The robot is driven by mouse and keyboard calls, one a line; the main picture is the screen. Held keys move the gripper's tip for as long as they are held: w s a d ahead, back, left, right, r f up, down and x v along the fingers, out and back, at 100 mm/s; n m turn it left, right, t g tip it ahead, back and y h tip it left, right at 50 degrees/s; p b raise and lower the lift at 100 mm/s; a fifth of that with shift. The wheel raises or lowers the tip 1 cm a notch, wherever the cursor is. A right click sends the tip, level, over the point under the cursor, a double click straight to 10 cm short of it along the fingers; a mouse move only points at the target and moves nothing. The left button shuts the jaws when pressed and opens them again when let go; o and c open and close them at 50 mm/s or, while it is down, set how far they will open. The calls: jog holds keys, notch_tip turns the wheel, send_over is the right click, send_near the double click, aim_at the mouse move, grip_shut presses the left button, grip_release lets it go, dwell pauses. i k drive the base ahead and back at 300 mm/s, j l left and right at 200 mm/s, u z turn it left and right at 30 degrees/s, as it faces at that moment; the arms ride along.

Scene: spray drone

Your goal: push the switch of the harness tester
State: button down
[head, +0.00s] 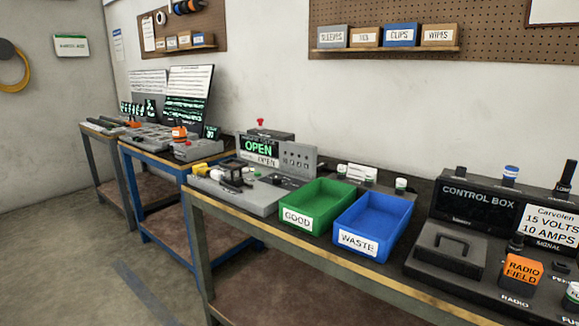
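The harness tester (304,158) is most likely the grey unit on the middle workbench, with a lit green display (258,146) reading "OPEN" and a second "OPEN" label beneath. A panel with several small dark holes stands to the right of the display. Its grey base plate (240,200) carries black parts and a yellow connector-like piece (201,168). A small red knob (260,122) stands up behind the display. I cannot tell which part is the switch at this size. My gripper is not in view.
A green bin (326,193) labelled "GOOD" and a blue bin (398,211) labelled "WASTE" stand right of the tester. A black control box (470,213) is at the far right. Other benches with equipment (160,137) stand left. Open floor (70,250) lies at front left.

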aim_at(238, 182)
jog(key=i+j+z, duration=0.25)
jog(key=j, duration=0.15)
jog(key=j+z, duration=0.25)
jog(key=j, duration=0.15)
jog(key=j+z, duration=0.25)
jog(key=j, duration=0.15)
jog(key=i, duration=0.05)
